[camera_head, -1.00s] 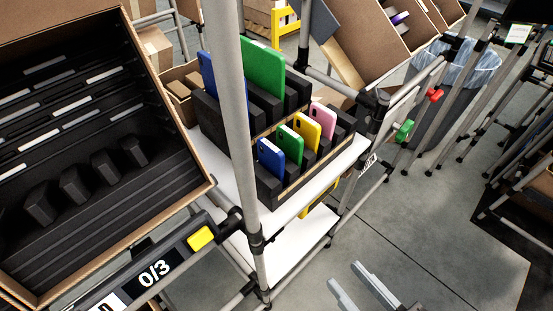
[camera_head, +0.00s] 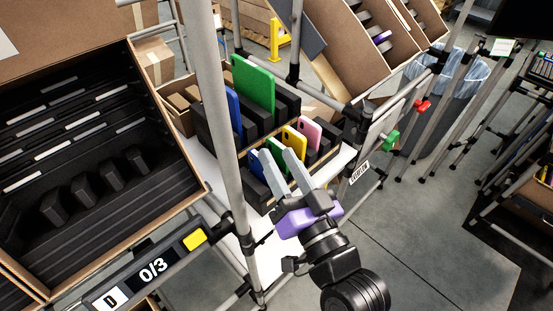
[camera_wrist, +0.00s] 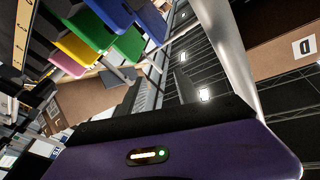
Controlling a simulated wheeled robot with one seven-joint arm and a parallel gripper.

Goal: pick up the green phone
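The small green phone (camera_head: 276,143) stands in the front row of a black slotted rack (camera_head: 262,192), between a blue phone and a yellow phone (camera_head: 294,140). My gripper's fingers partly cover it in the head view. In the wrist view the green phone (camera_wrist: 92,30) shows between the yellow one (camera_wrist: 78,48) and the blue one (camera_wrist: 113,12). My gripper (camera_head: 272,153) is open and empty, its fingers apart and pointing at the front row. I cannot tell whether they touch anything.
A pink phone (camera_head: 309,132) stands at the row's right end. Behind are a larger green device (camera_head: 254,85) and a blue one (camera_head: 234,108). A grey post (camera_head: 216,110) stands left of the rack. A tilted carton (camera_head: 188,165) with black slots is at left.

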